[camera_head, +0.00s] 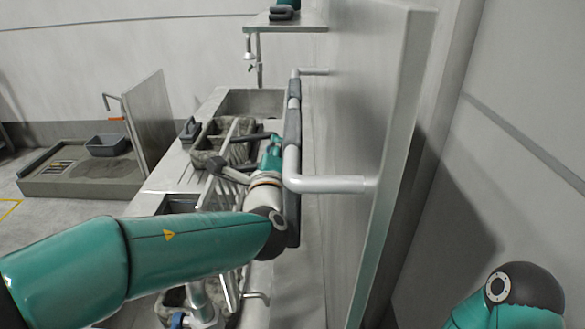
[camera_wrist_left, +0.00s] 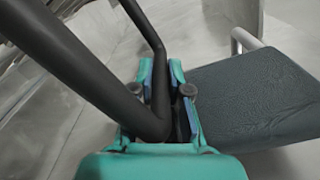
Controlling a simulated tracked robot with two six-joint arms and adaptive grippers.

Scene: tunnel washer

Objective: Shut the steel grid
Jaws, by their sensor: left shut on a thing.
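The steel grid (camera_head: 218,188), a row of pale metal bars, stands tilted over the counter in the middle of the head view. My left arm partly covers it. A dark bent bar (camera_head: 222,167) lies at its upper edge; how it joins the grid is not clear. My left gripper (camera_head: 270,150) is beside the bar. In the left wrist view, my left gripper (camera_wrist_left: 162,85) is shut on the dark bar (camera_wrist_left: 95,75), which bends between the fingers. My right gripper is out of view; only part of my right arm shows at the lower right.
A large upright steel panel (camera_head: 365,130) stands close on the right. Its long handle (camera_head: 325,184) with dark sleeves runs beside my left gripper. A sink (camera_head: 250,103) and grey bins (camera_head: 205,148) lie beyond. A low floor tray (camera_head: 80,180) is at the left.

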